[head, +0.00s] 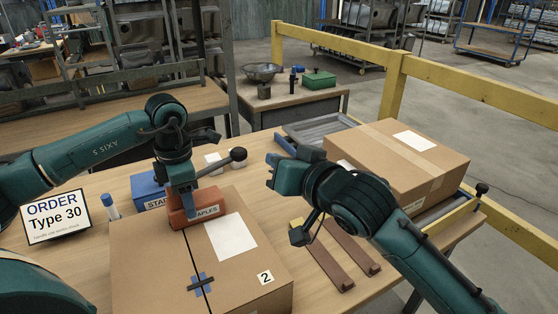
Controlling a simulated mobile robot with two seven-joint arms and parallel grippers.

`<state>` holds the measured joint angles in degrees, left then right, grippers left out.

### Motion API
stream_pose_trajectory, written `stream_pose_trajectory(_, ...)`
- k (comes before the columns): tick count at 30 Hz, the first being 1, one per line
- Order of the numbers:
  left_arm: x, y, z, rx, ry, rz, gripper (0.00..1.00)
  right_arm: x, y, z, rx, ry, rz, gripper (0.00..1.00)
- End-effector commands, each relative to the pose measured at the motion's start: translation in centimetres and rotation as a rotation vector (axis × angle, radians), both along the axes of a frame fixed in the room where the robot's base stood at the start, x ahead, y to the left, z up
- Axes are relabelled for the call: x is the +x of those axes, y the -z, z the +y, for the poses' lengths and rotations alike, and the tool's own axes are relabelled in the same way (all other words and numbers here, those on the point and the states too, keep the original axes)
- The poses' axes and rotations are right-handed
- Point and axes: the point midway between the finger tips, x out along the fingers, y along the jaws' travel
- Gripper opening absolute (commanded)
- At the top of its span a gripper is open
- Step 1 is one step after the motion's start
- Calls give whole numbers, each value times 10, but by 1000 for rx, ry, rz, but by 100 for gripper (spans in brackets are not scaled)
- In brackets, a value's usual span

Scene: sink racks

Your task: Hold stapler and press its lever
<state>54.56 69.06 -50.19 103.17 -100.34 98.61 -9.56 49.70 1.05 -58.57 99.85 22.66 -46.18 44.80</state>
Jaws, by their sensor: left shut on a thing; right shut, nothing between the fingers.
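The stapler (208,206) is an orange-red body with a "STAPLES" label, standing on top of the near cardboard box (150,280). Its grey lever rises to the right and ends in a dark round knob (238,154). My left gripper (186,203) comes down from above and is shut on the stapler, hiding part of its body. My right gripper (272,172) is shut and empty. It is to the right of the knob and apart from it.
A blue staples box (145,187) and the order sign (55,217) stand at left. A second cardboard box (405,150) sits at right behind my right arm. Brown strips (322,262) lie on the table. A yellow rail (400,75) runs behind.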

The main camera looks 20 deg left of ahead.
Motion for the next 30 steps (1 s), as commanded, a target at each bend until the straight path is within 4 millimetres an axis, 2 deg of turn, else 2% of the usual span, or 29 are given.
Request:
stream_pose_trajectory(13, 0, -1, 1, 2, -1, -1, 4, 0, 0, 0, 1, 0, -1, 0)
stream_pose_trajectory(14, 0, -1, 1, 2, -1, -1, 50, 0, 0, 0, 1, 0, -1, 0)
stream_pose_trajectory(23, 0, 0, 0, 1, -1, -1, 74, 0, 0, 0, 1, 0, -1, 0)
stream_pose_trajectory(30, 0, -1, 0, 1, 0, -1, 74, 0, 0, 0, 1, 0, -1, 0)
